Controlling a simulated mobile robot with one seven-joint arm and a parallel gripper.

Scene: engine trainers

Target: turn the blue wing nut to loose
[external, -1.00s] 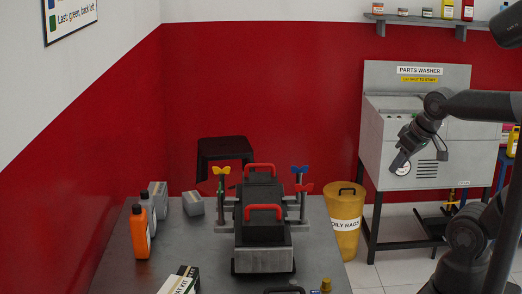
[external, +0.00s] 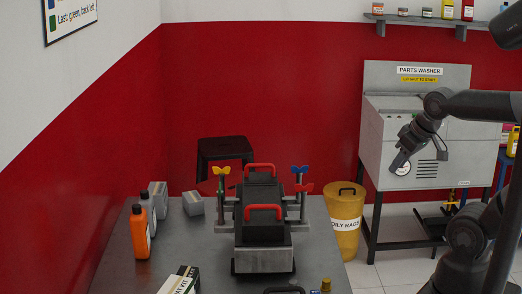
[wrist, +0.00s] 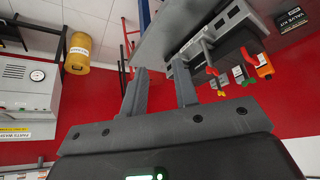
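The blue wing nut (external: 299,169) sits on top of an upright post at the right side of the engine trainer (external: 263,259), in the external view. A red wing nut (external: 304,188) is just below and in front of it. A yellow wing nut (external: 221,171) tops a post on the left side. My gripper (external: 397,166) hangs in front of the parts washer, well to the right of the trainer and touching nothing. In the wrist view its two fingers (wrist: 160,88) stand apart with nothing between them. I cannot make out the blue wing nut in the wrist view.
The trainer stands on a grey bench (external: 190,245) with an orange bottle (external: 140,234) and boxes at its left. A yellow oily rags bin (external: 345,228) stands right of the bench. The parts washer (external: 380,133) is behind my gripper. Red handles (external: 263,207) rise from the trainer.

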